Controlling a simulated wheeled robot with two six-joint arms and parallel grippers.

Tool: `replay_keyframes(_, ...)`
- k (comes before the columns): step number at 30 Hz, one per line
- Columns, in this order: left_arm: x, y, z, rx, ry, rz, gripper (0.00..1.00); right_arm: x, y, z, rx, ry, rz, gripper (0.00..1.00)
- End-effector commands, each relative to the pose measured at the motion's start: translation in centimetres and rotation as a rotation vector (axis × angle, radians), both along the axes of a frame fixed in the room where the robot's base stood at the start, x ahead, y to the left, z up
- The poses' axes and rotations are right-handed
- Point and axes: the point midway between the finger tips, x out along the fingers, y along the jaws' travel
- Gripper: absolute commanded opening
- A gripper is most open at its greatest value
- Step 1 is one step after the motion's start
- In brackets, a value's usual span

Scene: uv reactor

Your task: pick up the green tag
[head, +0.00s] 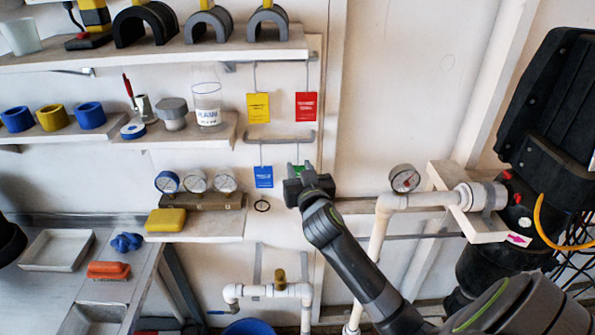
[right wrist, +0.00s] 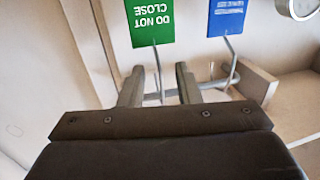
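The green tag (right wrist: 150,22) hangs upside down in the right wrist view, with "DO NOT CLOSE" in white letters. In the head view only a small part of the green tag (head: 299,170) shows behind my right gripper (head: 298,166). In the right wrist view my right gripper (right wrist: 158,74) is open, its two fingers apart. A thin wire of the hanger shows between the fingers; the tag lies beyond the fingertips in the picture. I cannot tell whether the fingers touch anything. My left gripper is not in view.
A blue tag (head: 263,177) hangs just left of the green one. Yellow (head: 258,107) and red (head: 306,106) tags hang above, over a grey rail (head: 280,137). A shelf with gauges (head: 195,182) is at left. White pipe (head: 425,200) runs at right.

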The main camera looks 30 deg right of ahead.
Motion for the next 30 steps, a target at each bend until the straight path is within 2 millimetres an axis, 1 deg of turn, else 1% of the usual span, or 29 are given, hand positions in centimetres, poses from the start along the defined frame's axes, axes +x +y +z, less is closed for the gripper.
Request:
replay_keyframes(5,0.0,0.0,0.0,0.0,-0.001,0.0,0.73,0.0,0.0,0.0,0.0,0.0,0.0,0.3)
replay_keyframes(8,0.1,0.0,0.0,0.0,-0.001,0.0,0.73,0.0,0.0,0.0,0.0,0.0,0.0,0.18)
replay_keyframes(12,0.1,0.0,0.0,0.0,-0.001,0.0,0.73,0.0,0.0,0.0,0.0,0.0,0.0,0.0)
replay_keyframes(24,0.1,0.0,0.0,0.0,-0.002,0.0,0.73,0.0,0.0,0.0,0.0,0.0,0.0,0.0)
replay_keyframes(28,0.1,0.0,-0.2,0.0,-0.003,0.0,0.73,0.0,0.0,0.6,0.001,-0.001,-0.001,0.0)
replay_keyframes(30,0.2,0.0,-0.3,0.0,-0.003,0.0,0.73,0.0,0.0,1.2,-0.001,-0.004,0.0,0.0)
